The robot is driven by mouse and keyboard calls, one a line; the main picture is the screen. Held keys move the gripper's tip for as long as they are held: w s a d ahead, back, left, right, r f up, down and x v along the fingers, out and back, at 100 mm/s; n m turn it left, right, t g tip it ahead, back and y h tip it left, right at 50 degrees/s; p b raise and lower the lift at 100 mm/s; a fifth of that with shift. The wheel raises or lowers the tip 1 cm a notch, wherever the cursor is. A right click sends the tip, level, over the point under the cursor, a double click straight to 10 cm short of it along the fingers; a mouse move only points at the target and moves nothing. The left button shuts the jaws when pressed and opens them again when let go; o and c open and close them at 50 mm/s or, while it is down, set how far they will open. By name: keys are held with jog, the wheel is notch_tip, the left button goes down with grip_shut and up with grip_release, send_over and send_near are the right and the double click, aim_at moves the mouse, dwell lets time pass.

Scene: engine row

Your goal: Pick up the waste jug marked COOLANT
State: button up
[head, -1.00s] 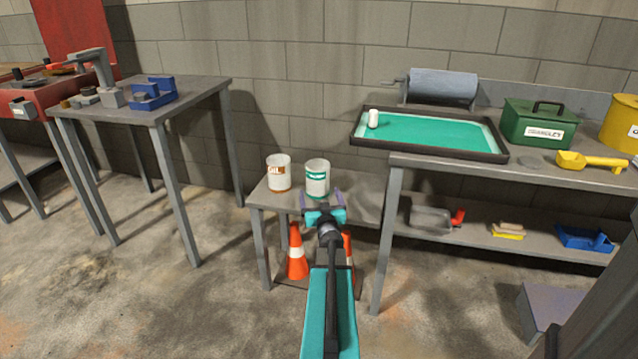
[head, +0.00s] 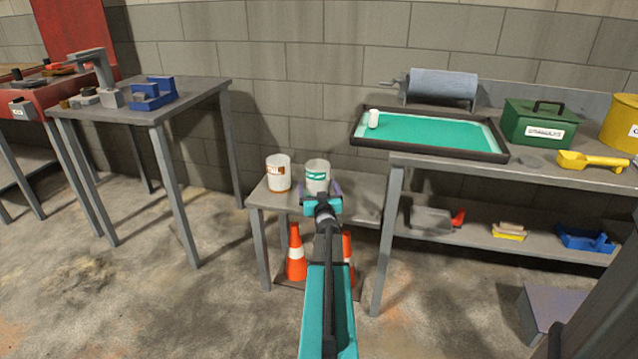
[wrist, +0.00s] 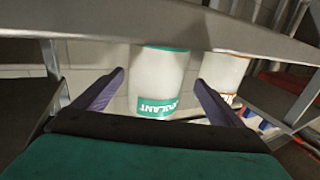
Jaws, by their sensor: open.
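The COOLANT jug (head: 317,174) is white with a green label band and stands upright on a low grey bench (head: 353,207). In the wrist view the COOLANT jug (wrist: 158,82) appears upside down, with its green label readable. My gripper (head: 322,192) is open at the near side of this jug and hides its lower part in the head view. In the wrist view my gripper (wrist: 160,92) has its two purple fingers spread, with the jug between them in the picture. I cannot tell how far the fingers reach around it. The OIL jug (head: 278,174), white with an orange-brown label, stands close to the left.
Orange cones (head: 296,252) stand beneath the low bench. A taller workbench (head: 560,174) on the right holds a green-lined tray (head: 440,150) and a green box (head: 541,124). A grey table (head: 190,98) stands at the left. Open floor lies between.

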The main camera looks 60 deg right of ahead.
aim_at(316, 166)
jog(key=shift+b+x, duration=0.45)
jog(key=shift+x, duration=2.15)
jog(key=shift+s+d, duration=0.1)
jog(key=shift+s, duration=0.05)
jog(key=c, duration=1.2)
jog(key=shift+r+p, duration=0.9)
jog(key=shift+r, duration=0.9)
jog(key=w+a+r+p+v, duration=0.1)
jog(key=w+a+v, duration=0.1)
jog(key=v, duration=1.3)
jog(key=shift+w+a+r, duration=0.15)
jog(key=shift+a, duration=0.2)
